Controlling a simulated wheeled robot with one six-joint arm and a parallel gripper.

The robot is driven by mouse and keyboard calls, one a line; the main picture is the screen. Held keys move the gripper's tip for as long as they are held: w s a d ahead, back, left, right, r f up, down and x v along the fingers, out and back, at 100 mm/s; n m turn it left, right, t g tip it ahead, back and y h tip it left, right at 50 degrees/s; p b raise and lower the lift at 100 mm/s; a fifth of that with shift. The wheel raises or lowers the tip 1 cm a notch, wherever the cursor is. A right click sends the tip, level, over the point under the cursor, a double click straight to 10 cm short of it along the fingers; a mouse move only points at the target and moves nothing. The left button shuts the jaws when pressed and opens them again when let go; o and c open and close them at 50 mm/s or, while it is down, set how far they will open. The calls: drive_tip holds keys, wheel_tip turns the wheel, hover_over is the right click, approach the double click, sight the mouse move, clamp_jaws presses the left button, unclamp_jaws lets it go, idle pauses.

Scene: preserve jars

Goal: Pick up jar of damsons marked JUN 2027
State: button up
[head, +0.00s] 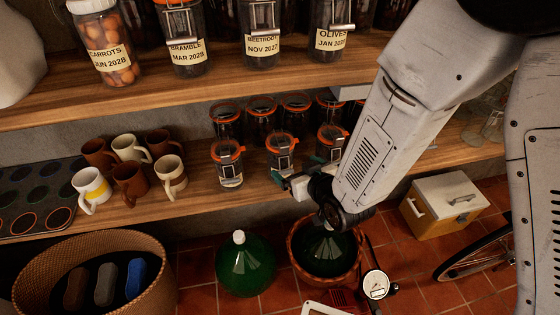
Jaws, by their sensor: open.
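No label reading damsons JUN 2027 can be made out. Several small clip-top jars with orange seals stand on the lower shelf in two rows. The front row has a left jar (228,168), a middle jar (281,152) and a right jar (330,142). The left jar has a pale label, too small to read; the labels of the others are hidden or unreadable. My gripper (288,174) is open, with teal-tipped fingers, in front of the middle and right jars. I cannot tell whether it touches one. My arm hides part of the shelf to the right.
The upper shelf (180,95) holds larger jars marked carrots, bramble, beetroot and olives. Several mugs (130,180) and a muffin tin (35,198) stand left on the lower shelf. A basket (150,275), green demijohns (245,268) and a yellow box (445,205) stand on the tiled floor.

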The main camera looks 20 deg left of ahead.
sight(289, 161)
drive_tip(key=shift+a+f, duration=0.15)
drive_tip(key=shift+a, duration=0.2)
drive_tip(key=x, duration=0.7)
drive_tip(key=shift+w, duration=0.3)
drive_tip(key=c, duration=1.9)
drive_tip(key=shift+r+y, duration=0.25)
drive_tip(key=shift+y, duration=0.05)
